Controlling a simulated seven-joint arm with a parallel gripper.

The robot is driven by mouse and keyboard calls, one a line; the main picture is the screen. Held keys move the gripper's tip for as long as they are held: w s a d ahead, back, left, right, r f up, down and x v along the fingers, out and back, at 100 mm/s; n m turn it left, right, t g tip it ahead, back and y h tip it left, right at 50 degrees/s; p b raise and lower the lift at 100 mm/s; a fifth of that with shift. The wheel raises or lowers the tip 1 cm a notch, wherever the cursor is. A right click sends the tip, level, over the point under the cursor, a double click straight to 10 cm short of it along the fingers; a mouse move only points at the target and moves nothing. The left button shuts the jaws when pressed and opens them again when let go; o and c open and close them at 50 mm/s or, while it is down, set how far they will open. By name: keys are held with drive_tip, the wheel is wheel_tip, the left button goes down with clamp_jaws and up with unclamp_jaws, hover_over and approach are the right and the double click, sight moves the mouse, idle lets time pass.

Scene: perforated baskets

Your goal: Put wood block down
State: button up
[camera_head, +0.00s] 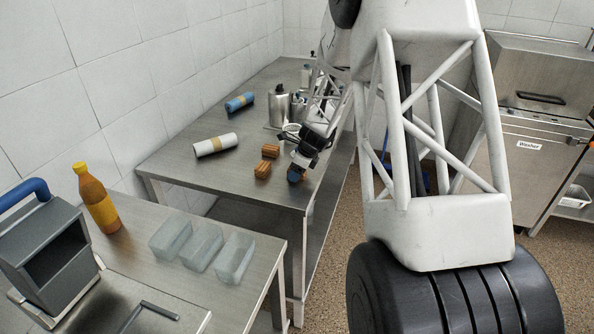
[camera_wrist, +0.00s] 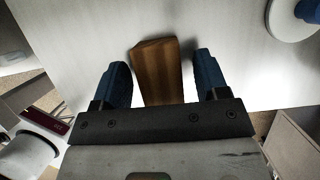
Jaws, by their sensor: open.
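My gripper (camera_wrist: 161,62) is open, with one blue finger on each side of a brown wood block (camera_wrist: 160,72) in the wrist view. A gap shows between the block and each finger, and the block appears to rest on the metal table. In the head view my gripper (camera_head: 297,174) is low over the near right part of the far table (camera_head: 185,165). Two orange-brown ribbed blocks lie left of it, one block (camera_head: 270,151) behind the other block (camera_head: 263,171). I cannot tell from the head view which block is between the fingers.
A white roll (camera_head: 215,145) and a blue roll (camera_head: 239,102) lie on the far table. Metal canisters (camera_head: 279,105) stand behind my gripper. The nearer table holds an orange bottle (camera_head: 96,198) and clear bins (camera_head: 202,247). The far table's front left is bare.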

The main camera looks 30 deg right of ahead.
drive_tip(key=shift+r, duration=0.15)
drive_tip(key=v, duration=1.2)
drive_tip(key=shift+a, duration=0.1)
idle(0.5)
drive_tip(key=s+a+r+n+h, duration=0.1)
drive_tip(key=s+a+r+n, duration=0.55)
drive_tip(key=s+a, duration=0.25)
drive_tip(key=s+a+r+n, duration=0.6)
drive_tip(key=s+a+n, duration=0.2)
drive_tip(key=s+a, duration=0.15)
drive_tip(key=s+a+n+h, duration=0.1)
drive_tip(key=s+a+n, duration=0.2)
drive_tip(key=s+n, duration=0.3)
drive_tip(key=s+a+n+h, duration=0.1)
drive_tip(key=s+a+n, duration=0.2)
drive_tip(key=s, duration=1.2)
drive_tip(key=n, duration=0.3)
drive_tip(key=shift+r+g, duration=0.3)
drive_tip(key=shift+r, duration=0.05)
